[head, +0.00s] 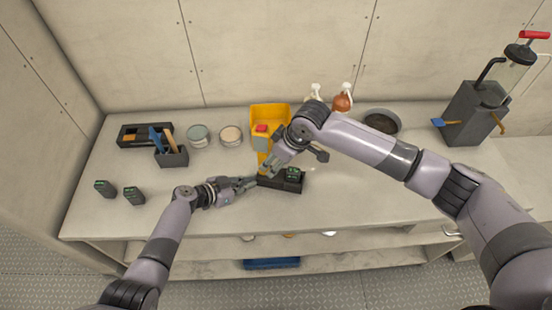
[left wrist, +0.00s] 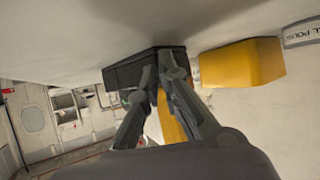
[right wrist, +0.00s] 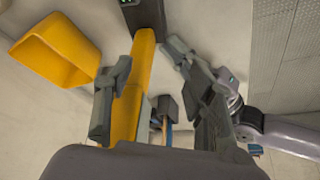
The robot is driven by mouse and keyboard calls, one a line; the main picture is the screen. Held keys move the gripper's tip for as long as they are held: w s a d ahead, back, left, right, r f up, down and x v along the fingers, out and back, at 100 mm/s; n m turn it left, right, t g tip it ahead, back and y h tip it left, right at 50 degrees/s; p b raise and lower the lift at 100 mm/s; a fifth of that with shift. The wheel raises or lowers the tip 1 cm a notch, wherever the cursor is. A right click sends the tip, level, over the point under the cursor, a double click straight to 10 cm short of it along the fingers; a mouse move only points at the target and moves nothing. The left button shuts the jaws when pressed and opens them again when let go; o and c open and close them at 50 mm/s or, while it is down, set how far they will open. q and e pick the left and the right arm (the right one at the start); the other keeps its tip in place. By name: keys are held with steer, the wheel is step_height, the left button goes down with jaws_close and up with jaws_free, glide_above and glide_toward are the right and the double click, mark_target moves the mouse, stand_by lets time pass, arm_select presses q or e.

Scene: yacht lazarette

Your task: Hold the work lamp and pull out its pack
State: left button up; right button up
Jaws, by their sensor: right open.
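The work lamp shows as a yellow bar (right wrist: 128,100) that ends at a black foot (head: 270,183). A dark block with a green display (head: 293,173), which looks like the pack, sits at the foot's right end. The foot also shows in the left wrist view (left wrist: 130,72). My right gripper (right wrist: 150,65) is open, with the yellow bar between its fingers; contact is not clear. My left gripper (head: 254,182) is at the foot's left end. Its fingertips overlap the foot in the left wrist view (left wrist: 157,88); whether they grip it is unclear. My right arm partly hides the lamp.
A yellow bin (head: 284,111) stands behind the lamp. Two dark packs with green displays (head: 105,187) (head: 134,195) stand at the left. A tool holder (head: 172,157), tins (head: 199,138), spray bottles (head: 342,101) and a dark bowl (head: 382,121) line the back. The front right bench is clear.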

arm_select(q)
steer(key=o, duration=1.4)
